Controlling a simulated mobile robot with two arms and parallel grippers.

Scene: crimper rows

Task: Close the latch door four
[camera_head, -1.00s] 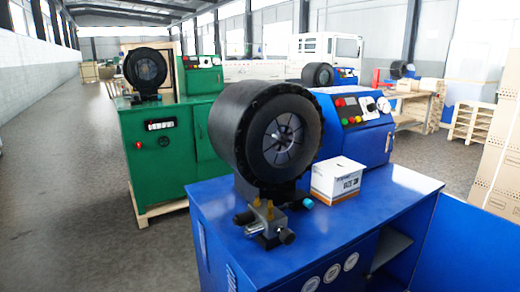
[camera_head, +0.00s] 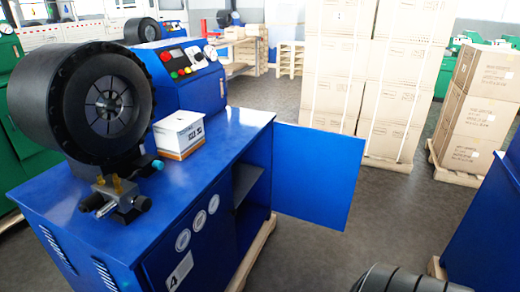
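The blue crimper machine marked "4" (camera_head: 130,240) stands at the left. Its blue door (camera_head: 318,175) is swung wide open to the right, showing a dark inner compartment with a shelf (camera_head: 246,183). The latch itself is too small to make out. Neither gripper shows; a dark ribbed cylindrical part at the bottom right edge (camera_head: 408,280) may be a link of my arm, but I cannot tell.
A white box (camera_head: 178,134) and the black crimper head (camera_head: 90,100) sit on the machine's top. Stacked cartons (camera_head: 372,80) on pallets stand behind the door, more cartons (camera_head: 478,110) at the right. Another blue machine (camera_head: 490,225) is at the right edge. Grey floor is free between.

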